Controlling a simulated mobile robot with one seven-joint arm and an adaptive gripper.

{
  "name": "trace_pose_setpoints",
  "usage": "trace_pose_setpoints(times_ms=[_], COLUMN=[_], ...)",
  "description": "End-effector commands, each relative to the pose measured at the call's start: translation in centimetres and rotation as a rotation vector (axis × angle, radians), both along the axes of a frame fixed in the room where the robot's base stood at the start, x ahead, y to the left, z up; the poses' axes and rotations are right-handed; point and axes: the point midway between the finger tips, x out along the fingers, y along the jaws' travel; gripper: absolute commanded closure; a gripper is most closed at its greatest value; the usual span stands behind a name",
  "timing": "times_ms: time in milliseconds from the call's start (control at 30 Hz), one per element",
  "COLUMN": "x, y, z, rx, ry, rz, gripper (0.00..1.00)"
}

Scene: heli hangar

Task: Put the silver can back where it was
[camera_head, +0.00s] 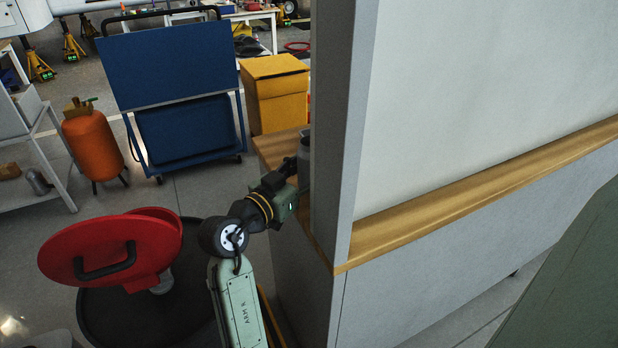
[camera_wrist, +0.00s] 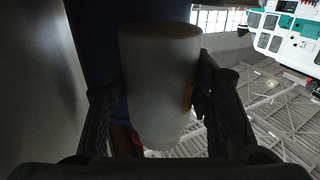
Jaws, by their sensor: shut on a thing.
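The silver can (camera_wrist: 160,75) fills the middle of the wrist view as a pale grey cylinder between the two dark fingers. My gripper (camera_head: 296,165) is shut on it; it also shows in the wrist view (camera_wrist: 162,105). In the head view my gripper reaches over a wooden ledge (camera_head: 275,147), beside a tall grey upright (camera_head: 340,120). A bit of grey at the fingertips there seems to be the can, mostly hidden by the upright. I cannot tell whether the can touches the ledge.
The tall upright and a white panel (camera_head: 490,90) block the right. Behind are a blue cart (camera_head: 180,70), a yellow bin (camera_head: 276,90) and an orange tank (camera_head: 92,145). A shelf (camera_head: 35,195) stands far left.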

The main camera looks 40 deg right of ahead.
Motion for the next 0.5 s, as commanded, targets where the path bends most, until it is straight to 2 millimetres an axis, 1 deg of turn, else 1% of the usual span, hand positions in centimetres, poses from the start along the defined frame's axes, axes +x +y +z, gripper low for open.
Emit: trace_pose_setpoints(times_ms=[33, 100, 200, 500], x=[0.0, 0.0, 0.0, 0.0], y=[0.0, 0.0, 0.0, 0.0], z=[-0.9, -2.0, -2.9, -3.1], rx=[0.004, 0.001, 0.001, 0.000], ry=[0.007, 0.007, 0.004, 0.000], rz=[0.000, 0.000, 0.001, 0.002], gripper=[0.86, 0.86, 0.86, 0.86])
